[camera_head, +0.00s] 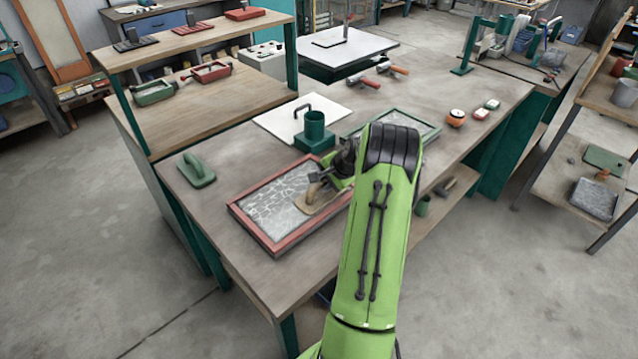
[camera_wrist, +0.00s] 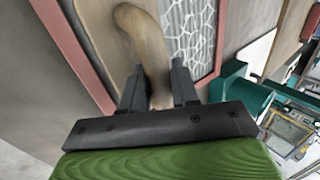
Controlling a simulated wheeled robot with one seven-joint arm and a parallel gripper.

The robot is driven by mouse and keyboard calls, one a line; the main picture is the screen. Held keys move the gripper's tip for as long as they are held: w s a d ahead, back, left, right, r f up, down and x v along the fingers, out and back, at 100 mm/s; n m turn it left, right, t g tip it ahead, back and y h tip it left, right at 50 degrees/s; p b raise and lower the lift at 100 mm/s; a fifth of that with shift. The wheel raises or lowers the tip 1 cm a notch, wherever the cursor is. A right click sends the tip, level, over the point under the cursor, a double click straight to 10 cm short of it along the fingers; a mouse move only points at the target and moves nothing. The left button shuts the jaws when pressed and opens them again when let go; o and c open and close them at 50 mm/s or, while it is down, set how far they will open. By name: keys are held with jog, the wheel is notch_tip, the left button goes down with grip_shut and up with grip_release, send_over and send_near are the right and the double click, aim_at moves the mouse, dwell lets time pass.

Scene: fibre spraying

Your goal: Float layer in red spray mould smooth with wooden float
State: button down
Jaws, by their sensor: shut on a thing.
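The red spray mould (camera_head: 241,213) is a shallow red-rimmed tray on the table near its front left edge. A grey layer (camera_head: 268,206) with a pale web-like pattern shows inside it, and also in the wrist view (camera_wrist: 187,28). The wooden float (camera_head: 318,200) lies over the right part of the layer; whether its whole sole touches cannot be told. My gripper (camera_wrist: 158,88) is shut on the float's curved wooden handle (camera_wrist: 143,38). My arm hides the mould's right end in the head view.
A green float (camera_head: 196,170) lies left of the mould. A green cup-like holder (camera_head: 315,130) and a white board (camera_head: 290,112) stand behind it. A green-rimmed tray (camera_head: 425,127) lies behind my arm. Red-handled tools (camera_head: 365,82) lie farther back.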

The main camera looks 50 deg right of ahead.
aim_at(317, 187)
jog(key=shift+a+f, duration=0.1)
jog(key=shift+a, duration=0.2)
jog(key=shift+w+a+b, duration=0.2)
jog(key=shift+a+b, duration=0.55)
jog(key=shift+a, duration=0.8)
jog(key=shift+w+a+b, duration=0.15)
jog(key=shift+a+b, duration=0.1)
jog(key=shift+a, duration=0.85)
jog(key=shift+w+a+b, duration=0.1)
jog(key=shift+a+b, duration=0.15)
jog(key=shift+a, duration=0.8)
jog(key=shift+w+a+b, duration=0.2)
jog(key=shift+a+b, duration=0.35)
jog(key=shift+a, duration=1.15)
notch_tip(317, 187, up, 7)
jog(key=p, duration=0.5)
jog(key=shift+w, duration=0.1)
